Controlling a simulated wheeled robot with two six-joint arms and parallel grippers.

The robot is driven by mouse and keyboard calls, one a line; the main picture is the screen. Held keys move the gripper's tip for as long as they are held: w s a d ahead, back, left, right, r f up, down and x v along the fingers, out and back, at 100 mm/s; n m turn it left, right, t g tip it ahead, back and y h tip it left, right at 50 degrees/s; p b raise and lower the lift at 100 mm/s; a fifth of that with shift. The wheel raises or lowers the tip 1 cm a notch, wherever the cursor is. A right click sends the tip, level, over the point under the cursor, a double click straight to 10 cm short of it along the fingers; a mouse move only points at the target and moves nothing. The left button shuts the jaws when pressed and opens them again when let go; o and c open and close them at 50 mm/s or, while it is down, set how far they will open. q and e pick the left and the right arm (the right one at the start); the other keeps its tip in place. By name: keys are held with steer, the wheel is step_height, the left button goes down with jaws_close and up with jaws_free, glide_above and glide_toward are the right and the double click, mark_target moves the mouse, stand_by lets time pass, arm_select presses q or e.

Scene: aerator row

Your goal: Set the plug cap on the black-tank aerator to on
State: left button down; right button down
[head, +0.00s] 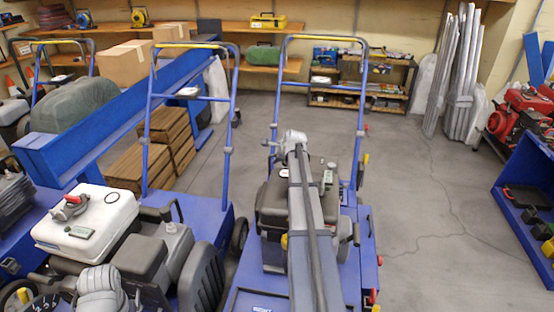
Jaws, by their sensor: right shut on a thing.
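The black-tank aerator (268,203) stands in the middle, a blue machine with a blue push handle and a dark tank. My right arm reaches away from me over it and covers part of its engine. My right gripper (293,141) is at the arm's far end, near the far side of the tank. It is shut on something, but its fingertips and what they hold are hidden. I cannot make out the plug cap. My left gripper is not clearly seen.
A white-tank aerator (92,222) with a red-handled part stands close on the left. Brown slatted stacks (168,127) and a blue beam (110,125) lie behind it. A blue bin (520,205) stands at the right. The grey floor (425,200) right of the middle machine is clear.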

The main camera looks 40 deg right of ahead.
steer(key=c, duration=0.8)
jaws_free()
steer(key=shift+f, duration=0.1)
steer(key=shift+c, duration=0.2)
steer(key=shift+s, duration=0.1)
steer(key=p+v, duration=0.6)
steer(key=v, duration=0.1)
steer(key=shift+s+r, duration=0.2)
steer(key=shift+r, duration=0.15)
